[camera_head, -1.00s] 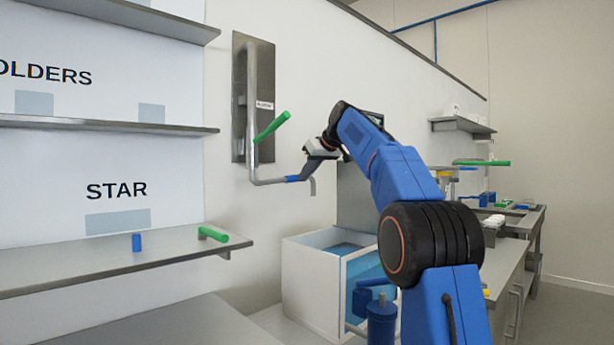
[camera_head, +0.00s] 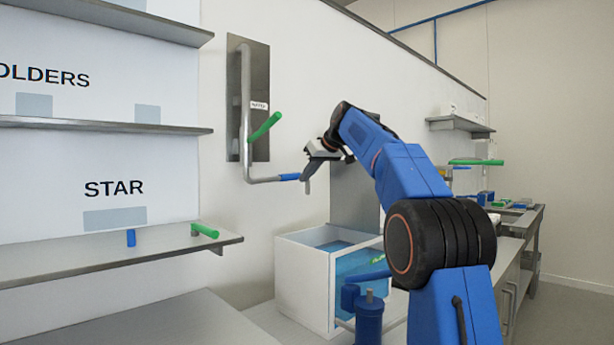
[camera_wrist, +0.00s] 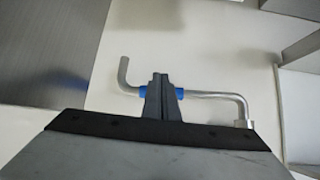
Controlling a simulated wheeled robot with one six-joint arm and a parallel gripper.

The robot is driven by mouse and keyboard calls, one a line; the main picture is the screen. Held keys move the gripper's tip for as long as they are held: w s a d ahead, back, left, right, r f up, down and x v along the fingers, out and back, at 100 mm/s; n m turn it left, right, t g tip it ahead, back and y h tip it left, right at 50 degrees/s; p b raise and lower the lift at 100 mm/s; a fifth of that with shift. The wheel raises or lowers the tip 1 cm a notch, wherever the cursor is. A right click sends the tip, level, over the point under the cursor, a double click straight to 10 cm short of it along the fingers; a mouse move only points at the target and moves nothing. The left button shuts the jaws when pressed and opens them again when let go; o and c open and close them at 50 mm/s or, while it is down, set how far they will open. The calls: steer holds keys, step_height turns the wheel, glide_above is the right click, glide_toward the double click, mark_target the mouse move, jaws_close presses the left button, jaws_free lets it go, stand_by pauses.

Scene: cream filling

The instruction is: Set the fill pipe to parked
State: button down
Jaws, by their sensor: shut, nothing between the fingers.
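The fill pipe (camera_head: 246,110) is a grey pipe running down a dark steel wall plate, then bending out to the right. Its lower arm has a blue sleeve (camera_head: 289,177) and a short turned-down spout, which is partly hidden by my gripper. A green handle (camera_head: 264,126) sticks out by the upright part. My gripper (camera_head: 307,178) is shut and empty, with its fingers at the blue sleeve near the spout. In the wrist view the fingers (camera_wrist: 162,82) cross in front of the sleeve, which shows on both sides (camera_wrist: 177,93). I cannot tell whether they touch it.
A white open box (camera_head: 302,285) with blue inside stands below the pipe. Shelves (camera_head: 110,256) fill the left side, with a green handle (camera_head: 205,231) and a blue cylinder (camera_head: 131,238). A workbench (camera_head: 515,235) with small items runs along the right.

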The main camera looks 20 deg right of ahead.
steer(key=v, duration=1)
steer(key=shift+w+d, duration=0.2)
steer(key=shift+d, duration=0.1)
steer(key=s+a+f+m+g+h, duration=0.1)
steer(key=s+a+f, duration=0.3)
steer(key=s+f, duration=0.7)
steer(key=s+a+f+m+g+h, duration=0.15)
steer(key=s+a+f, duration=0.35)
steer(key=s+f, duration=0.6)
steer(key=s+a+f+m+g, duration=0.1)
steer(key=s+f+g, duration=0.1)
steer(key=s+f, duration=2.6)
steer(key=shift+s+f+h, duration=0.15)
steer(key=shift+f+h, duration=0.2)
steer(key=shift+f, duration=0.25)
